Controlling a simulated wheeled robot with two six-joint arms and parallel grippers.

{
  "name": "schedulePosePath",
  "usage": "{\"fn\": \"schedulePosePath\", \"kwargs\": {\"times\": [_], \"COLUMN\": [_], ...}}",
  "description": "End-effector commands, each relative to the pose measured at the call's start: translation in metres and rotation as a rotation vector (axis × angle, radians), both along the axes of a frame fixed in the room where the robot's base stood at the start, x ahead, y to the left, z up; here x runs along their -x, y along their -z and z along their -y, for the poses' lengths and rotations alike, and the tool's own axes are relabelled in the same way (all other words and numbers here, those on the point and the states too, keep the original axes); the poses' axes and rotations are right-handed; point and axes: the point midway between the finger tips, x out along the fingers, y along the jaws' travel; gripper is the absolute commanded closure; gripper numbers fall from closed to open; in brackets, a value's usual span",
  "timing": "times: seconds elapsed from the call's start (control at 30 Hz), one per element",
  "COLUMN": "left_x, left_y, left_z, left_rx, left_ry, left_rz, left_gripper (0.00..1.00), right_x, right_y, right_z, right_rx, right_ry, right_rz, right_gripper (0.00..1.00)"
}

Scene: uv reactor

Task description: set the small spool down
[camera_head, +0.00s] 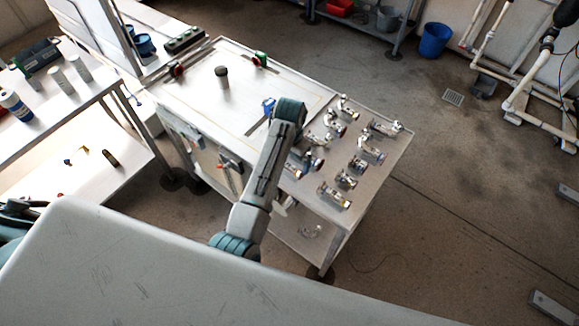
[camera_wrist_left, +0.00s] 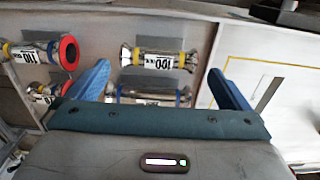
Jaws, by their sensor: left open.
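My right gripper is not in view.
The pale panel (camera_head: 235,110) is mostly clear, with a dark-topped cylinder (camera_head: 222,76) on it. More spools, one with a red end (camera_wrist_left: 68,52), lie close to the left finger. A side bench (camera_head: 45,115) holds bottles. A blue bucket (camera_head: 435,40) stands on the floor.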

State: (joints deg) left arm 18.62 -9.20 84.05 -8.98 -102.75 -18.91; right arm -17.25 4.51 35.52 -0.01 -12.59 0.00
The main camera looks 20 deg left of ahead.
Motion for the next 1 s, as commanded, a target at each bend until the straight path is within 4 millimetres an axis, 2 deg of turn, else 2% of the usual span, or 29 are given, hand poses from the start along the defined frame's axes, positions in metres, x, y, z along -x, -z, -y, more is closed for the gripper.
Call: {"fn": "schedulePosePath", "kwargs": {"times": [0.27,0.4,0.7,0.77,0.93,0.97,1.0], "left_x": [0.003,0.002,0.001,0.001,0.001,0.001,0.001], "left_y": [0.029,0.047,0.054,0.054,0.053,0.053,0.053], "left_z": [0.000,0.000,0.000,0.000,0.000,0.000,0.000], "left_rx": [0.000,0.001,0.001,0.001,0.001,0.001,0.000], "left_ry": [0.001,0.000,0.000,0.000,0.000,0.000,0.000], "left_rz": [-0.005,-0.004,0.001,0.001,0.001,0.001,0.001], "left_gripper": [0.00,0.00,0.00,0.10,0.43,0.47,0.47], "right_x": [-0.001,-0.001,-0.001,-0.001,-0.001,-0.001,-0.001], "right_y": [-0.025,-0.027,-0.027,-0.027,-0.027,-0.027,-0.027], "right_z": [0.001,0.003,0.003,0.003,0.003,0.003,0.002], "right_rx": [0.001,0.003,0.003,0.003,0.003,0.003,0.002], "right_ry": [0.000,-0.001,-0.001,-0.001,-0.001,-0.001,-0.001], "right_rz": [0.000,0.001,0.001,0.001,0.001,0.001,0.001], "right_gripper": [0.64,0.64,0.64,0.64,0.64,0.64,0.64]}}
